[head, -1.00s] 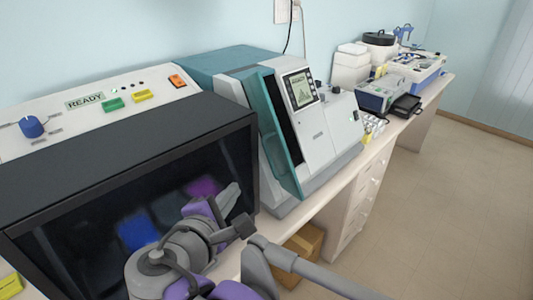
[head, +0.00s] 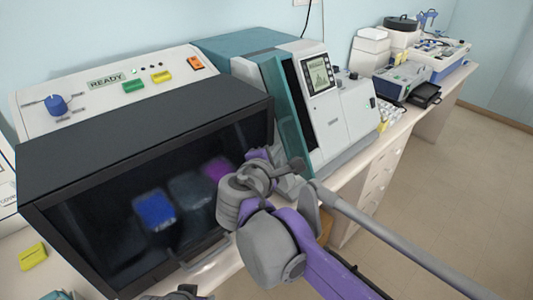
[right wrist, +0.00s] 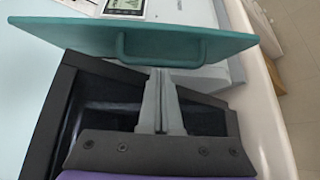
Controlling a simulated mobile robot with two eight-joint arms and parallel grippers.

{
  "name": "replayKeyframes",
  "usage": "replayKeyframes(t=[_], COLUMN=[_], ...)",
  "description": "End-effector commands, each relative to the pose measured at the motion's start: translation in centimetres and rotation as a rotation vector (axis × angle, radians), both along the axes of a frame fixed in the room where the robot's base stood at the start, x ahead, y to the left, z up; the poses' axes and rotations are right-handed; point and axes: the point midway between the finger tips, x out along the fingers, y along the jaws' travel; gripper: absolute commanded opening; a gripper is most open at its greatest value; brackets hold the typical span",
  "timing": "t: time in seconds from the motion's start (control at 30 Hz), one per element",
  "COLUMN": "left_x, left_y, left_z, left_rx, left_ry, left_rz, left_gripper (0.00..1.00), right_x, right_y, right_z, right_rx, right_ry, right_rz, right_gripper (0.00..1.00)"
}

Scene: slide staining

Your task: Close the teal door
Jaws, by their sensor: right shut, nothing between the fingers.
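The teal door (head: 287,105) stands open on the white and teal machine (head: 340,110), swung out from its dark opening. In the right wrist view the door (right wrist: 215,46) runs across the picture, its teal handle (right wrist: 120,50) on the side facing me. My right gripper (head: 297,166) is in front of the door's lower part in the head view, partly hidden behind my own wrist. In the right wrist view its fingers (right wrist: 161,72) are together and empty, pointing at the door close to the handle; I cannot tell if they touch.
A black-fronted cabinet (head: 130,150) with a dark window stands left of the machine, close beside my right arm. A control panel reading READY (head: 105,90) is behind it. More equipment (head: 400,75) lines the bench at the right. The floor (head: 450,170) right of the bench is clear.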

Motion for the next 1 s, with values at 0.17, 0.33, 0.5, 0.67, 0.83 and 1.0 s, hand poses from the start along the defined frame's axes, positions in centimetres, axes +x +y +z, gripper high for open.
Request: replayKeyframes(t=[0.17,0.33,0.5,0.67,0.83,1.0], left_x=[0.0,-0.01,0.04,0.1,0.13,0.16], left_y=[0.0,0.0,0.0,0.0,0.0,0.0], left_z=[0.0,0.0,0.1,0.24,0.32,0.42], left_rx=[0.0,0.0,0.0,0.0,0.0,0.0], left_ry=[0.0,0.0,-0.001,-0.002,-0.002,-0.003], left_rz=[0.0,0.0,0.0,0.0,0.0,0.0], left_gripper=[0.5,0.5,0.5,0.5,0.5,0.5], right_x=[0.08,0.06,0.04,0.07,0.08,0.13], right_y=[-0.13,-0.12,-0.28,-0.4,-0.54,-0.67], right_z=[-0.03,-0.03,0.11,0.29,0.41,0.56], right_rx=[0.0,0.0,0.005,0.018,0.024,0.034], right_ry=[0.0,0.0,0.007,0.017,0.025,0.034], right_rz=[0.001,0.001,0.012,0.041,0.059,0.08], right_gripper=[0.0,0.0,0.0,0.0,0.0,0.0])
